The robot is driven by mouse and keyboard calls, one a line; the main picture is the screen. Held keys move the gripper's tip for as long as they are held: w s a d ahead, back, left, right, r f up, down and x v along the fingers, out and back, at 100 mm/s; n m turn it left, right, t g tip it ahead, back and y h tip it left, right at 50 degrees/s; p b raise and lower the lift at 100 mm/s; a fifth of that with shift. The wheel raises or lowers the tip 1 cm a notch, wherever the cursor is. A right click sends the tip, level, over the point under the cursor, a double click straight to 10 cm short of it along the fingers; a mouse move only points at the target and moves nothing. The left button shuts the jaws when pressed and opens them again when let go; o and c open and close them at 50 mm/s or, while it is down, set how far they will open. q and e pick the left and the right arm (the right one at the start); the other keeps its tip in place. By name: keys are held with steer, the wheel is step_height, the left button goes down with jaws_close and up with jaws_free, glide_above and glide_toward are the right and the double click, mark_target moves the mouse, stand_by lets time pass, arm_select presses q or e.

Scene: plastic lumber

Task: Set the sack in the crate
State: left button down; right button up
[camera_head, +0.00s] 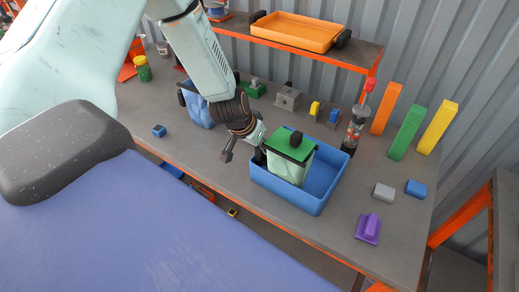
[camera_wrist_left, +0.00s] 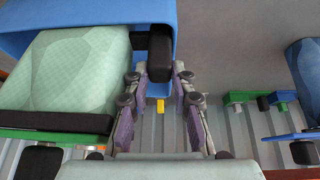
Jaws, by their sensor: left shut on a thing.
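The sack (camera_head: 286,169) is pale green with a green top and a black knob. It is upright within the blue crate's (camera_head: 284,198) outline, its top above the rim; I cannot tell if it touches the floor. My left gripper (camera_head: 246,153) is at the sack's left side, over the crate's left end. In the left wrist view, my left gripper (camera_wrist_left: 160,76) is shut on a black grip block at the side of the sack (camera_wrist_left: 80,68), with the blue crate (camera_wrist_left: 96,17) behind. My right gripper is not in view.
A blue sack-like object (camera_head: 199,109) stands left of the gripper. An orange tray (camera_head: 296,31) is on the shelf behind. A bottle stand (camera_head: 354,130) is close to the crate's back right. Grey (camera_head: 384,191), blue (camera_head: 416,188) and purple (camera_head: 368,228) pieces lie to the right.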

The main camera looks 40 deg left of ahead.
arm_select(q)
steer(key=shift+w+f, duration=0.2)
steer(key=shift+f, duration=0.05)
steer(key=shift+d, duration=0.1)
steer(key=shift+s+r, duration=0.1)
steer(key=shift+s, duration=0.1)
steer(key=c, duration=1.5)
jaws_free()
steer(key=shift+s, duration=0.1)
steer(key=o, duration=0.4)
steer(key=shift+w, duration=0.25)
steer(key=shift+s, duration=0.1)
